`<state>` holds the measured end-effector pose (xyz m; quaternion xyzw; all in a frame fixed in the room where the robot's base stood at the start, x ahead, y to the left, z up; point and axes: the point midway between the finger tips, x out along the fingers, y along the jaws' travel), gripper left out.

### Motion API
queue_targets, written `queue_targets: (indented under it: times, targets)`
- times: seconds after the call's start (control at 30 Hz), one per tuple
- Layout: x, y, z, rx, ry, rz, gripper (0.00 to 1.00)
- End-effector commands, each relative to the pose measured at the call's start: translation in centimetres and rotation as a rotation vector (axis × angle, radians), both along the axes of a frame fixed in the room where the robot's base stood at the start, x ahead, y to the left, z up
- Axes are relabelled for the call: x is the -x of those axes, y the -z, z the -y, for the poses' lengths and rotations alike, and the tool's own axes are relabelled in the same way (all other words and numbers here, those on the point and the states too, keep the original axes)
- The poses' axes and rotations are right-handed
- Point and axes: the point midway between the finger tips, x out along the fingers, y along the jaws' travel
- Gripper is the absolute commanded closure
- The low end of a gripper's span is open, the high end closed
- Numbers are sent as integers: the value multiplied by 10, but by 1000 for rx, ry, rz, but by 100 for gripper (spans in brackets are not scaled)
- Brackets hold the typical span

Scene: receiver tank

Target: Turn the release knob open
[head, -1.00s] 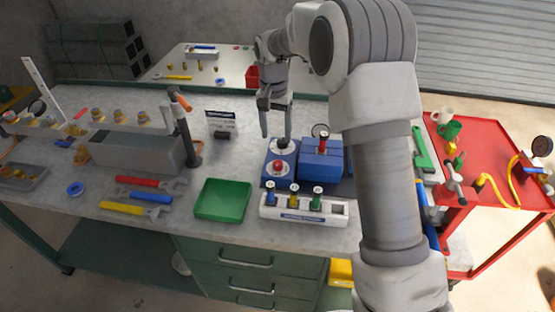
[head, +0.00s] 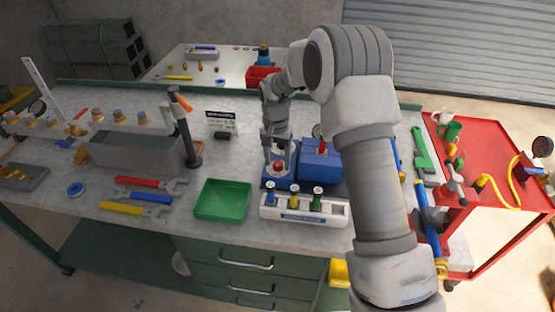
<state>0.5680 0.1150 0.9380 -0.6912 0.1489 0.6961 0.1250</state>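A blue control box (head: 270,182) stands on the workbench. A red button (head: 278,166) on a pale disc shows on its front part. The black knob on its rear dial, probably the release knob, is hidden now by my gripper. My gripper (head: 279,158) points down over this box from behind. Its two fingers are apart, one on each side of where the black knob is, with the red button showing between and in front of them. I cannot tell whether the fingers touch the knob.
A taller blue block (head: 321,165) with a red-topped part stands close on the right. A white rack (head: 303,208) with several coloured plugs lies in front. A green tray (head: 222,200) is to the left. A hammer-like post (head: 188,130) stands farther left.

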Motion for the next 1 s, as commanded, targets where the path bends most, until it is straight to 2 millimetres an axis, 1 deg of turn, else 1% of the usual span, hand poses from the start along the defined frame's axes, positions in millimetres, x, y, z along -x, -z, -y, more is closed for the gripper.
queue_targets:
  times: [0.03, 0.07, 0.2, 0.27, 0.3, 0.67, 0.87, 1.0]
  targets:
    - [0, 0, 0, 0, 0, 0, 51]
    - [0, 0, 0, 0, 0, 0, 57]
    - [0, 0, 0, 0, 0, 0, 82]
    - [0, 0, 0, 0, 0, 0, 93]
    - [0, 0, 0, 0, 0, 0, 100]
    - [0, 0, 0, 0, -27, 1, 100]
    - [0, 0, 0, -1, -119, 1, 100]
    - [0, 0, 0, -1, -227, 1, 100]
